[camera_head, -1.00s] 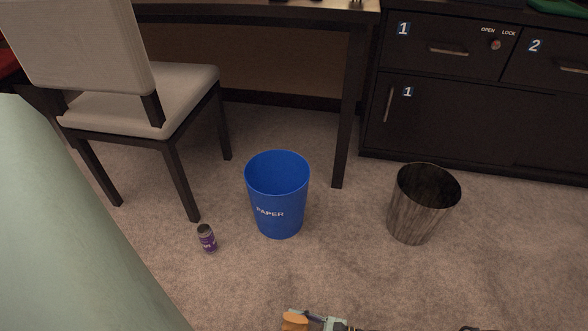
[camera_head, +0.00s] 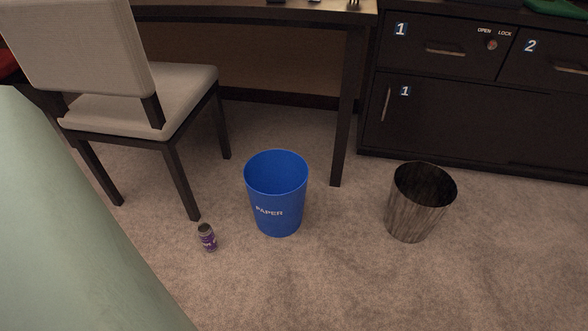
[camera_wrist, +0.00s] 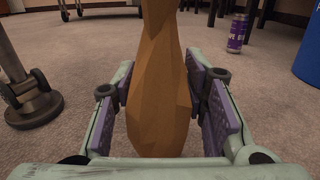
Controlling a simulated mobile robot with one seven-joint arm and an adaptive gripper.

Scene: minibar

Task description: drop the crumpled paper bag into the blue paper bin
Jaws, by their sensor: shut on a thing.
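The crumpled paper bag (camera_wrist: 158,95) is brown and faceted, and it stands lengthwise between the two purple-padded fingers of my gripper (camera_wrist: 165,100) in the wrist view. My gripper is shut on it. The blue paper bin (camera_head: 277,200), marked PAPER, stands upright on the carpet in the middle of the head view. Its inside looks empty as far as I can see. Part of the bin also shows at the right edge of the wrist view (camera_wrist: 309,58), apart from my gripper. My gripper and the bag are out of the head view.
A purple can (camera_head: 207,237) stands on the carpet left of the bin. A dark wood-grain bin (camera_head: 420,203) stands to the right. A chair (camera_head: 150,95), desk (camera_head: 250,12) and dark cabinet (camera_head: 450,105) are behind. A wheeled metal stand (camera_wrist: 30,95) is left in the wrist view.

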